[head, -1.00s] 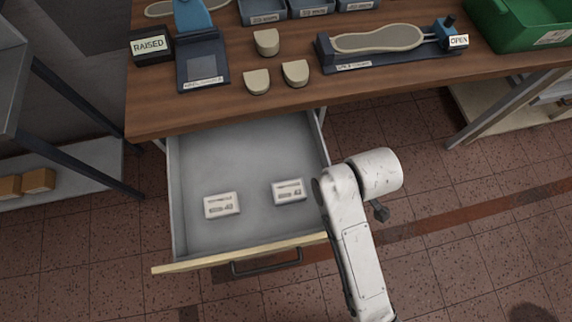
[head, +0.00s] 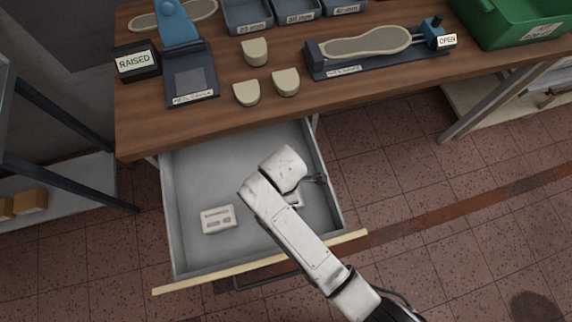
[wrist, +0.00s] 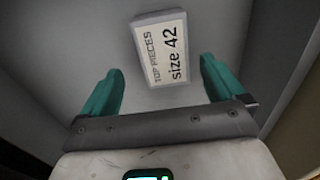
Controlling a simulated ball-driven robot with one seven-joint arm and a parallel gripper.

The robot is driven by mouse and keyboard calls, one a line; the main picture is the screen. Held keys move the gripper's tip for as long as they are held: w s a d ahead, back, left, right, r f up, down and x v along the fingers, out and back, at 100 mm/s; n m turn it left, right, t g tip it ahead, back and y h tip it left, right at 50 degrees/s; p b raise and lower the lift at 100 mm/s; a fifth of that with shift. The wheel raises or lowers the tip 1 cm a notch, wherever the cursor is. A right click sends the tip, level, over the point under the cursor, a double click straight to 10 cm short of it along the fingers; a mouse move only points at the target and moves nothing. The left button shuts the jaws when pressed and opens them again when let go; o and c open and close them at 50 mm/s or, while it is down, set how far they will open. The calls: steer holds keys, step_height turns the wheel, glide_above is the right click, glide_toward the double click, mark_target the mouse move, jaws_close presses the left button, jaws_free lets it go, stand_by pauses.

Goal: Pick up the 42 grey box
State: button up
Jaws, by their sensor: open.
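The 42 grey box (wrist: 162,50) lies in the open drawer (head: 190,165). In the wrist view its white label reads "TOP PIECES size 42". My gripper (wrist: 161,68) is open, with its two teal fingers apart. The box appears ahead of and between the fingertips, and nothing is held. In the head view my arm hides most of this box, and only a small pale corner (head: 297,201) shows beside it. A second pale labelled box (head: 217,220) lies to the left in the drawer; its print is too small to read there.
The drawer's walls and front edge (head: 190,284) surround the boxes. The wooden table (head: 150,145) overhangs the drawer's back. On it are a blue device, pale heel-shaped pieces (head: 254,52), a sole holder (head: 365,42) and a green crate (head: 520,30). The drawer floor between the boxes is bare.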

steer(key=f, duration=0.3)
steer(key=shift+s+d+f, duration=0.2)
steer(key=shift+d+f, duration=0.1)
steer(key=shift+f, duration=0.65)
steer(key=shift+c, duration=0.2)
steer(key=c, duration=1.1)
